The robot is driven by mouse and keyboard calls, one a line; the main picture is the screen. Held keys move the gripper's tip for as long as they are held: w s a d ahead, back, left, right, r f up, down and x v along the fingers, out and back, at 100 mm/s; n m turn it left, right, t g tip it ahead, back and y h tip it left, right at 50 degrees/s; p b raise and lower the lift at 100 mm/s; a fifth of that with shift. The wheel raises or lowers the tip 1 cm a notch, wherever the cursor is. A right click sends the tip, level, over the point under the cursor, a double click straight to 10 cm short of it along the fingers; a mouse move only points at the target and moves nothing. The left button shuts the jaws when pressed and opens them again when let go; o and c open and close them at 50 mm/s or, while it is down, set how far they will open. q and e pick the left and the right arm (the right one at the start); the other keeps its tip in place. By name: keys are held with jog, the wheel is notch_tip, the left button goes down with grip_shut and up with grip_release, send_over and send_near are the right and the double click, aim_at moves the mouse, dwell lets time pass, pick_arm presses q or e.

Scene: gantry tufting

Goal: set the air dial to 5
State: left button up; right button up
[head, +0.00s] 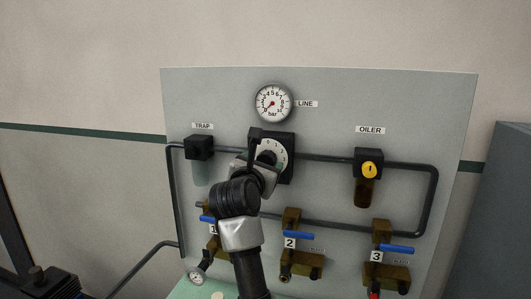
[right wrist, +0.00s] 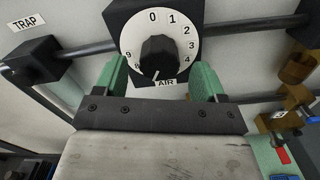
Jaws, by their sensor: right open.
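The air dial (head: 279,149) is a white numbered face on a black square plate on the grey panel, partly hidden in the head view by my right gripper (head: 262,152). In the right wrist view the dial face (right wrist: 190,20) shows 0 at the top and 1 to 4 down the right. Its black knob (right wrist: 158,54) has a white mark pointing down and slightly left, just above the AIR label (right wrist: 166,83). The lowest numbers are hidden. My right gripper (right wrist: 160,80) is open, its green fingers either side of the knob, slightly below it. Contact cannot be told. My left gripper is not in view.
The LINE gauge (head: 273,103) is above the dial, its red needle pointing lower left. The trap (head: 199,148) is left, the oiler (head: 368,170) right. Pipes cross the panel. Blue-handled valves (head: 299,236) sit below. A grey cabinet (head: 503,210) stands at the right.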

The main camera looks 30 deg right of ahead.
jog(key=shift+p+x, duration=0.4)
jog(key=shift+x, duration=0.75)
jog(key=shift+w+d, duration=0.2)
jog(key=shift+d, duration=0.05)
jog(key=shift+c, duration=0.3)
jog(key=c, duration=0.9)
jog(key=shift+o, duration=0.2)
